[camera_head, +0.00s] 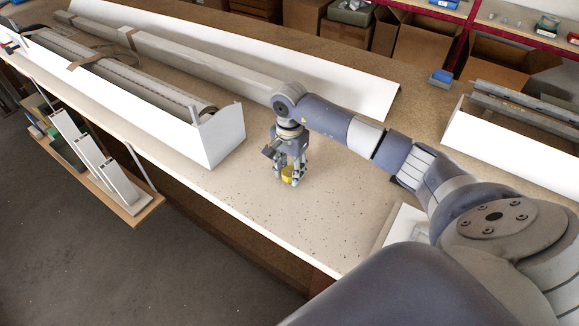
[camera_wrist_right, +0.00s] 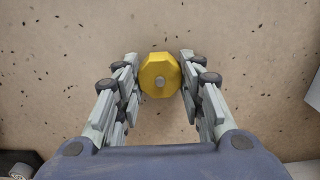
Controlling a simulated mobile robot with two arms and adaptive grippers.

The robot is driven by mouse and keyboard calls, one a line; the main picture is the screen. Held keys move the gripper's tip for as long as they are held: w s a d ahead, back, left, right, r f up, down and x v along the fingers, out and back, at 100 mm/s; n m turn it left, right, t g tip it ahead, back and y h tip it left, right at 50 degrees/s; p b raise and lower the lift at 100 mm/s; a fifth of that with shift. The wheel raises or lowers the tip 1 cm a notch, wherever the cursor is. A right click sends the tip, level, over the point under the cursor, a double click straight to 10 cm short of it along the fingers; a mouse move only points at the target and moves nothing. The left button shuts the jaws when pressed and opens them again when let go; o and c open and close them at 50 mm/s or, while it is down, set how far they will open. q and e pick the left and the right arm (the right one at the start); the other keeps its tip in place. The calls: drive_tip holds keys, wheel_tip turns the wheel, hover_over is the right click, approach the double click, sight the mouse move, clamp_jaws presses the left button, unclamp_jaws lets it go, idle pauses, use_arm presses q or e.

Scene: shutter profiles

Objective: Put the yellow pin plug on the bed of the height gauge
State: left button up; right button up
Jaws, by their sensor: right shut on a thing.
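The yellow pin plug (camera_head: 287,174) is between the fingertips of my right gripper (camera_head: 290,178), over the bare speckled bench top. In the right wrist view the plug (camera_wrist_right: 160,75) is a yellow, many-sided disc with a grey pin at its centre. The fingers of my right gripper (camera_wrist_right: 160,78) are shut on it from both sides. I cannot tell whether the plug still touches the bench. I cannot make out the height gauge for certain. A pale flat piece (camera_head: 402,226) lies on the bench, partly hidden by my right arm. My left gripper is not in view.
A long white box (camera_head: 222,136) holding profiles stands left of the gripper. A long white strip (camera_head: 350,92) and a beam lie behind. Another white box (camera_head: 505,150) is at the right. The bench (camera_head: 250,195) in front is clear up to its edge.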

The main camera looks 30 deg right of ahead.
drive_tip(key=shift+f, duration=0.25)
drive_tip(key=o, duration=1.1)
drive_tip(key=shift+r, duration=0.1)
